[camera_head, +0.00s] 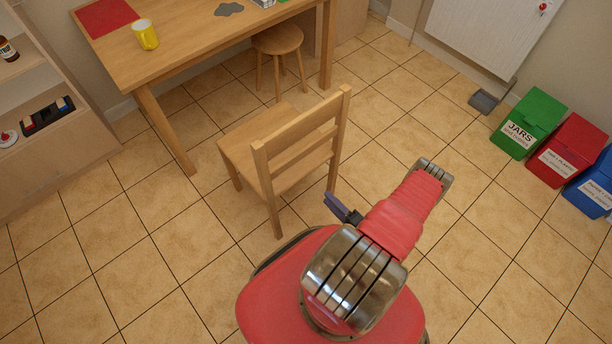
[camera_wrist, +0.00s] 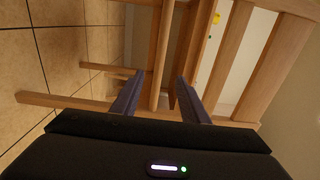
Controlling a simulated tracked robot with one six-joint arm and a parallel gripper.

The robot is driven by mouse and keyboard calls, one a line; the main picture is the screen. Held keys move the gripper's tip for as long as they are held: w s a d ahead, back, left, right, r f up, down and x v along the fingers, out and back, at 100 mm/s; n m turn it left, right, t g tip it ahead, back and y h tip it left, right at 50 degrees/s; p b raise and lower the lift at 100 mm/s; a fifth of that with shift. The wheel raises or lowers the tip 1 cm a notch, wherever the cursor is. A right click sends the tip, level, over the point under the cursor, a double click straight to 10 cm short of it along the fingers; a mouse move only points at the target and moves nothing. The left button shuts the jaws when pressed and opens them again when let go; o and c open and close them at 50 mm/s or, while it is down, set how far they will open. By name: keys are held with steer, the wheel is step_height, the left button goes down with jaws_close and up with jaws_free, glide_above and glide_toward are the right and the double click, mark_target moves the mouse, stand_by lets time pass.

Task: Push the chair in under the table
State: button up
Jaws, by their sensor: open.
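The wooden chair (camera_head: 304,124) stands upright on the tiles, with its back towards me and its seat towards the table (camera_head: 190,48). The seat's far edge is near the table's front side, and the chair stands mostly out in front of the table. My gripper (camera_head: 342,208) is low behind the chair's back, just right of its near leg, partly hidden by my arm. In the wrist view my gripper (camera_wrist: 160,84) is open, with two dark fingers apart and wooden bars of the chair (camera_wrist: 60,102) beyond them. I cannot tell whether the fingers touch the wood.
A round stool (camera_head: 278,40) stands partly under the table. A yellow mug (camera_head: 146,35) and a red mat (camera_head: 104,16) are on the tabletop. Shelves (camera_head: 50,150) stand at left. Green (camera_head: 528,122), red (camera_head: 567,150) and blue (camera_head: 592,187) bins stand at right.

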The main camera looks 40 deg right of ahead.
mark_target(304, 174)
steer(key=shift+w, duration=0.15)
steer(key=w, duration=1.6)
steer(key=shift+a, duration=0.2)
steer(key=shift+c, duration=0.2)
jaws_close()
stand_by(1.1)
